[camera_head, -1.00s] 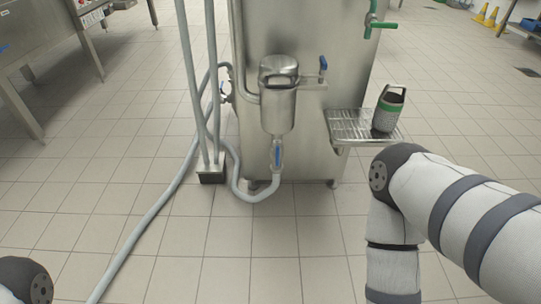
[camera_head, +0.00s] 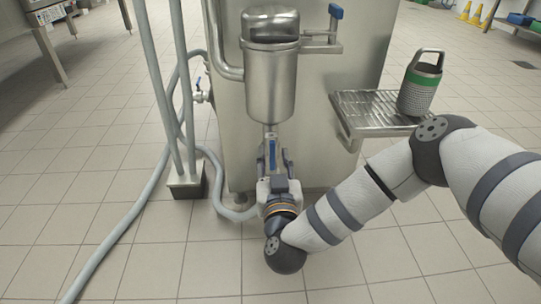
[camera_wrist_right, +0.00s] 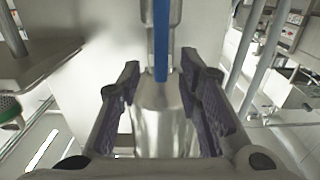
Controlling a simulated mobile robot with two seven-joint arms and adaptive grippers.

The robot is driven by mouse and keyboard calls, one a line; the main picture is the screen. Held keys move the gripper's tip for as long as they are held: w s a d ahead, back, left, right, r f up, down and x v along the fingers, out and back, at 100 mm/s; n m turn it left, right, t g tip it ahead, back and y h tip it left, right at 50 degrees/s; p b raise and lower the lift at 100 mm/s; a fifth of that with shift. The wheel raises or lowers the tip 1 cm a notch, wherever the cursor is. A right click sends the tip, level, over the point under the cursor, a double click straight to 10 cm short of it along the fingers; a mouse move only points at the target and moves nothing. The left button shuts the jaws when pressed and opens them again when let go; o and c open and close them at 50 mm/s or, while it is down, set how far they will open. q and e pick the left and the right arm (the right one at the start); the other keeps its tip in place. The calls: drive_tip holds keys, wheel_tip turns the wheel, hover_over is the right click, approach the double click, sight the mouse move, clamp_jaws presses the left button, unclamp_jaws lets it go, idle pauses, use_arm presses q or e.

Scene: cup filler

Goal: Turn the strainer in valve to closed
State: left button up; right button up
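The strainer (camera_head: 270,85) is a metal canister on the front of the steel machine. Below it, an in-line valve has a blue lever (camera_head: 272,150) standing upright, in line with the pipe. My right gripper (camera_head: 271,165) is at this lower valve, pointing up at it from below. In the right wrist view, the blue lever (camera_wrist_right: 161,45) runs vertically along the metal valve body between the two dark fingers. My right gripper (camera_wrist_right: 160,72) is open there, with a gap visible on both sides of the lever. Contact cannot be made out. My left gripper is out of view.
Another blue-handled valve (camera_head: 336,12) is beside the strainer's top right. A drip tray (camera_head: 350,103) holds a green-banded container (camera_head: 420,82), close to my right arm. A grey hose (camera_head: 125,225) runs along the floor at left. The tiled floor in front is clear.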

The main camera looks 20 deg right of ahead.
sight(273, 150)
drive_tip(key=x, duration=0.1)
drive_tip(key=b+x, duration=0.1)
drive_tip(key=x, duration=0.1)
drive_tip(key=shift+f, duration=0.2)
drive_tip(key=shift+w+d+r, duration=0.1)
drive_tip(key=shift+w+r, duration=0.1)
drive_tip(key=shift+w, duration=0.3)
clamp_jaws()
